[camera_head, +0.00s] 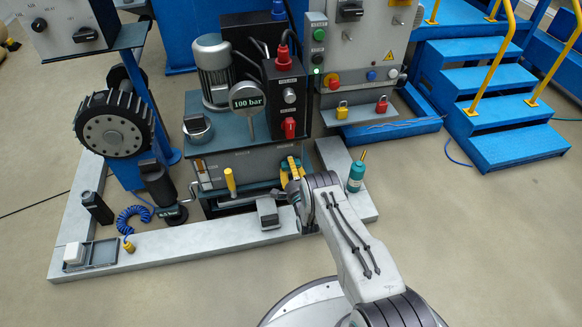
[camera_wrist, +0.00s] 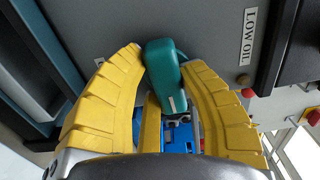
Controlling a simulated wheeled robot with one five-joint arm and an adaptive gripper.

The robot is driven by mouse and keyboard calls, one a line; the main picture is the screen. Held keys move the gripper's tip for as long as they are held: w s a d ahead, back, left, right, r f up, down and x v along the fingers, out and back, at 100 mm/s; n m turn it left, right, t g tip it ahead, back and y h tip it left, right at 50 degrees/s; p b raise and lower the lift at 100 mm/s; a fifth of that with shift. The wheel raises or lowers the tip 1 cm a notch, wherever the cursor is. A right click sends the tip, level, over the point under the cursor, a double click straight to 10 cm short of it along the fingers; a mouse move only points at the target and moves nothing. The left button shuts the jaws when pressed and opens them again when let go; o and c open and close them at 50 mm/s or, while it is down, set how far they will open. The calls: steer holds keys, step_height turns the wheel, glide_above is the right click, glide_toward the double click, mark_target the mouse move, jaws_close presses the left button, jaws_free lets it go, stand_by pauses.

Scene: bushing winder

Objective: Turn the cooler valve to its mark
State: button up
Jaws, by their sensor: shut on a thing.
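A teal handle (camera_wrist: 163,72), which I take to be the cooler valve's, sits between the two yellow fingers of my gripper (camera_wrist: 152,58) in the wrist view. The fingers are closed on its sides. A small white mark shows near its lower end. In the head view my gripper (camera_head: 291,172) is at the front of the grey hydraulic unit (camera_head: 238,166), low on its right side. I cannot make out the valve's target mark in either view.
A yellow-handled lever (camera_head: 230,181) stands left of my gripper. A teal bottle (camera_head: 356,177) stands to the right on the light frame (camera_head: 205,237). A grey pedal-like block (camera_head: 268,212) is below. A "LOW OIL" label (camera_wrist: 249,37) is beside the handle. Open floor lies in front.

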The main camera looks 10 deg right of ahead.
steer(key=n, duration=0.4)
steer(key=shift+d+r+n, duration=0.1)
steer(key=shift+n, duration=0.2)
steer(key=n, duration=0.4)
steer(key=shift+w+r, duration=0.1)
steer(key=n, duration=0.4)
steer(key=shift+d+r+n, duration=0.1)
steer(key=shift+n, duration=0.3)
steer(key=shift+r+n, duration=0.15)
steer(key=shift+n, duration=1.75)
steer(key=o, duration=1.2)
